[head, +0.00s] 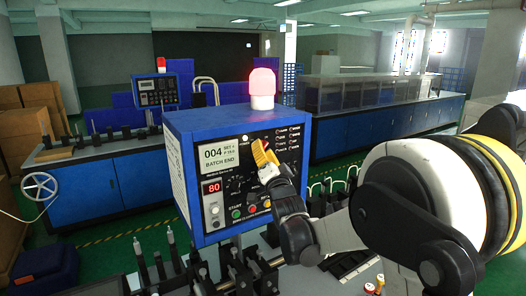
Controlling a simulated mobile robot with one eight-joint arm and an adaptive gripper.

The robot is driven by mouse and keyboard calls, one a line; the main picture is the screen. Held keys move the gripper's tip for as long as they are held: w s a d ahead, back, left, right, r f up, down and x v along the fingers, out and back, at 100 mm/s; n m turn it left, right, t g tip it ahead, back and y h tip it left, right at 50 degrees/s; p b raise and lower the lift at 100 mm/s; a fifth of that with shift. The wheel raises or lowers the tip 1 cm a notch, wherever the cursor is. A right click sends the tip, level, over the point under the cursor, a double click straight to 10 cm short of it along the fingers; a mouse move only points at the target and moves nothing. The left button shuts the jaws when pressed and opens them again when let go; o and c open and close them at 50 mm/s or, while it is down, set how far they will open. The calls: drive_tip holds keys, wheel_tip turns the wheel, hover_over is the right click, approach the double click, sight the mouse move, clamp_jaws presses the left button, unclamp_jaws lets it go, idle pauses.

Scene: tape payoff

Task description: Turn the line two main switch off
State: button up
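A blue control box (180,122) with a dark front panel stands in the middle of the head view. Its screen (217,154) reads "004" and "BATCH END". A red display (212,188) shows 80. Green, red and yellow buttons sit along the panel's lower part. My gripper (264,155), with yellow fingertips, is in front of the panel's upper middle, right of the screen. Its fingers hide part of the panel. I cannot tell whether they touch it or hold anything. I cannot make out the main switch or a line two label.
A lit red beacon (262,88) stands on the box. A second blue control box (155,92) with a red lamp is at the back left. Dark rods and fittings stand below the near box. A handwheel (39,186) and cardboard boxes (30,125) are at the left.

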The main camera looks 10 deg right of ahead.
drive_tip(key=shift+c, duration=0.2)
clamp_jaws()
drive_tip(key=shift+n, duration=0.3)
drive_tip(key=n+g+y+b, duration=0.1)
drive_tip(key=n+y, duration=0.2)
drive_tip(key=n, duration=0.5)
drive_tip(key=n+g+y+b, duration=0.1)
drive_tip(key=n+y, duration=0.3)
drive_tip(key=n, duration=0.4)
drive_tip(key=n+g+y+b, duration=0.1)
drive_tip(key=n+y, duration=0.3)
drive_tip(key=n, duration=0.4)
drive_tip(key=shift+w+d+n+g+b, duration=0.1)
drive_tip(key=shift+d+n+g+b, duration=0.25)
drive_tip(key=shift+b, duration=0.25)
drive_tip(key=shift+n, duration=0.25)
